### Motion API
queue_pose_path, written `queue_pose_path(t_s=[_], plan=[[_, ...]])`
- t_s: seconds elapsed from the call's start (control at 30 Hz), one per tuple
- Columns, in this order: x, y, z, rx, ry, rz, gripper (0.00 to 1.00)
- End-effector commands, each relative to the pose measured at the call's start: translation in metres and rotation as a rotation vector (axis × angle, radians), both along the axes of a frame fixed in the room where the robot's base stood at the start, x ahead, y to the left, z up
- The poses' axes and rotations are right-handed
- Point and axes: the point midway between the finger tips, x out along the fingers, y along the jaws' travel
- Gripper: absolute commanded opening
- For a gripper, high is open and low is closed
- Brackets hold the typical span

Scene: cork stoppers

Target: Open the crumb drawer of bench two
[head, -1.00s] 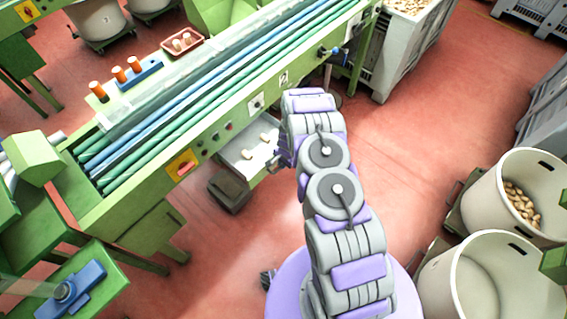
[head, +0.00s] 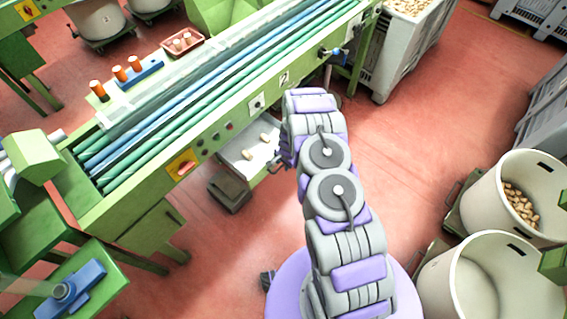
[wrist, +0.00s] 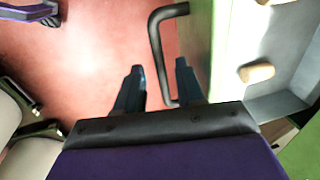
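The crumb drawer (head: 238,160) juts out from under the green bench (head: 150,185), whose plate (head: 284,78) seems to read 2. Pale corks lie in it. In the wrist view, the drawer's green front (wrist: 226,50) is at right, with a cork (wrist: 256,72) behind it. Its dark bar handle (wrist: 156,50) stands off the front. My gripper (wrist: 158,65) is open, its two dark fingers apart. The handle's near end shows between the fingers; I cannot tell whether they touch it. In the head view my arm hides most of the gripper.
A dark box (head: 229,192) is on the floor beneath the drawer. White tubs (head: 490,285) stand at right, one holding corks. A grey crate of corks (head: 400,50) is behind the arm. Red floor (head: 420,130) is clear between the bench and the tubs.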

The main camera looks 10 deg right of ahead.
Motion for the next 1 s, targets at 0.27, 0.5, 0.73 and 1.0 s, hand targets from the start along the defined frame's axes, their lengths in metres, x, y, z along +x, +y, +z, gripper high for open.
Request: queue_pose_path(t_s=[0.27, 0.5, 0.73, 1.0], plan=[[-0.004, -0.004, 0.036, 0.001, -0.002, -0.001, 0.38], [-0.010, -0.009, 0.079, 0.000, -0.004, 0.000, 0.38], [-0.016, -0.015, 0.119, 0.000, -0.003, -0.001, 0.38], [-0.022, -0.018, 0.156, 0.001, 0.001, -0.001, 0.38]])
